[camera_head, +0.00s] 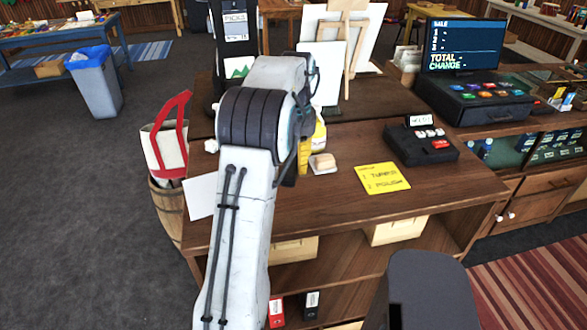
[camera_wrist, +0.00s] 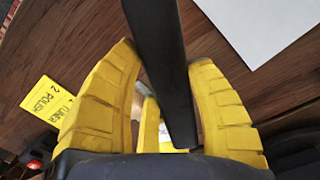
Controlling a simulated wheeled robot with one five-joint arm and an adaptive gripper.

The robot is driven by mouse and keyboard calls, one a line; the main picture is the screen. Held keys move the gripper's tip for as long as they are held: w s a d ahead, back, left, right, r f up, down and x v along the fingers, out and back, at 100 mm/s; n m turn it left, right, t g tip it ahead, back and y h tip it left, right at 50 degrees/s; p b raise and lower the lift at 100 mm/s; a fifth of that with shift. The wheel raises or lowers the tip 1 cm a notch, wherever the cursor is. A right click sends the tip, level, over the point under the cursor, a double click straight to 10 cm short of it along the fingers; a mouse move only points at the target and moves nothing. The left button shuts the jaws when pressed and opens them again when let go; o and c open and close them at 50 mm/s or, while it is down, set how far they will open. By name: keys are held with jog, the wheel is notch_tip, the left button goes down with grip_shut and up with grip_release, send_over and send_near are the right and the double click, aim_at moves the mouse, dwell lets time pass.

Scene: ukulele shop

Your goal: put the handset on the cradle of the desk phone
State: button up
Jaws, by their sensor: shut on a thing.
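The handset (camera_wrist: 165,70) is a long black bar between the yellow fingers of my gripper (camera_wrist: 170,115) in the wrist view. In the head view my arm hides most of the gripper (camera_head: 303,157) and the handset, at the desk's left part. A black device (camera_head: 420,146) with a small raised display and red and white buttons, seemingly the desk phone, sits on the desk to the right of the gripper. I cannot make out its cradle clearly.
A yellow note (camera_head: 382,179) lies on the wooden desk (camera_head: 330,205) between gripper and phone. A small block on a white dish (camera_head: 322,163) and a pale bottle (camera_head: 319,133) are close to the gripper. A register (camera_head: 485,95) stands behind right. White paper (camera_head: 200,195) lies left.

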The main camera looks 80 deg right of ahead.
jog(key=shift+w+d+f, duration=0.35)
jog(key=shift+w+f, duration=0.05)
jog(key=shift+w, duration=0.1)
jog(key=shift+f+p, duration=0.3)
jog(key=shift+f, duration=1.65)
jog(key=shift+f, duration=0.15)
jog(key=o, duration=1.2)
notch_tip(320, 180, up, 12)
jog(key=shift+f+p, duration=0.1)
jog(key=shift+p, duration=0.3)
jog(key=shift+w+r, duration=0.1)
jog(key=shift+r, duration=0.2)
